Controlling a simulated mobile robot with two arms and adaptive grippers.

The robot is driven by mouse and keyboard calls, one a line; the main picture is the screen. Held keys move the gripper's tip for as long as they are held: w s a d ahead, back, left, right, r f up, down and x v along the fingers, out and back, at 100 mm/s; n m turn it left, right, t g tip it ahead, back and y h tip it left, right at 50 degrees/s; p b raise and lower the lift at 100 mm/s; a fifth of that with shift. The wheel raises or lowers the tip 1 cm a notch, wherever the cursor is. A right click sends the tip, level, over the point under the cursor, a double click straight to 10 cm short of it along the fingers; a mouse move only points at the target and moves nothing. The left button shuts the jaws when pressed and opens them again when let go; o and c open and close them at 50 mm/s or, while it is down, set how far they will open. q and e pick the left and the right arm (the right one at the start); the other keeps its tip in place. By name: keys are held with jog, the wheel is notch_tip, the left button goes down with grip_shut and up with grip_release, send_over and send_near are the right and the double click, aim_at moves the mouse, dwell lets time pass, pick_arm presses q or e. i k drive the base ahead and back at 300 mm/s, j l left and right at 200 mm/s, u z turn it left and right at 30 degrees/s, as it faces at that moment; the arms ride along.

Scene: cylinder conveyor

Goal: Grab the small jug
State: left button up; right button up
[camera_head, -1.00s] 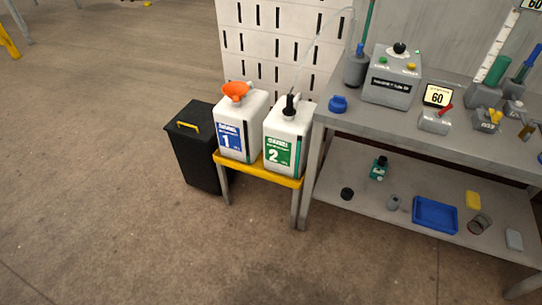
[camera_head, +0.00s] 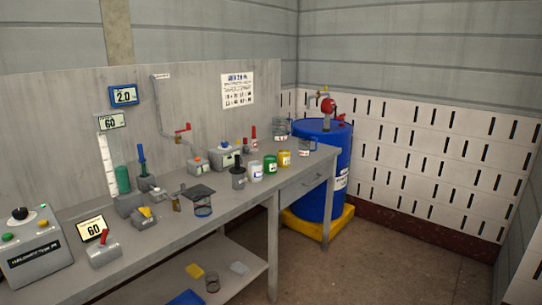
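A small clear jug with a blue rim and handle (camera_head: 306,147) stands on the far right end of the grey workbench (camera_head: 318,160), close to its edge. A larger clear container (camera_head: 280,130), also jug-like, shows just behind it and to the left. Which of the two is the small jug I cannot tell for certain; the front one looks smaller. Neither of my grippers is in view.
A blue drum (camera_head: 323,190) with a red fitting stands in a yellow tray (camera_head: 304,226) beyond the bench end. White, green and yellow cups (camera_head: 285,159) line the bench near the jug. Floor right of the bench is clear.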

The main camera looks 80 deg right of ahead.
aim_at(304, 140)
jog(key=z, duration=2.8)
jog(key=i+l+z, duration=0.3)
jog(key=i, duration=0.2)
jog(key=i+z, duration=0.5)
jog(key=i, duration=1.45)
jog(key=i+l+u, duration=0.15)
jog(key=i+u, duration=0.25)
jog(key=i, duration=0.25)
jog(key=i+l+u, duration=0.35)
jog(key=i, duration=0.25)
jog(key=i+l+u, duration=0.4)
jog(key=i+l, duration=0.05)
jog(key=i, duration=0.1)
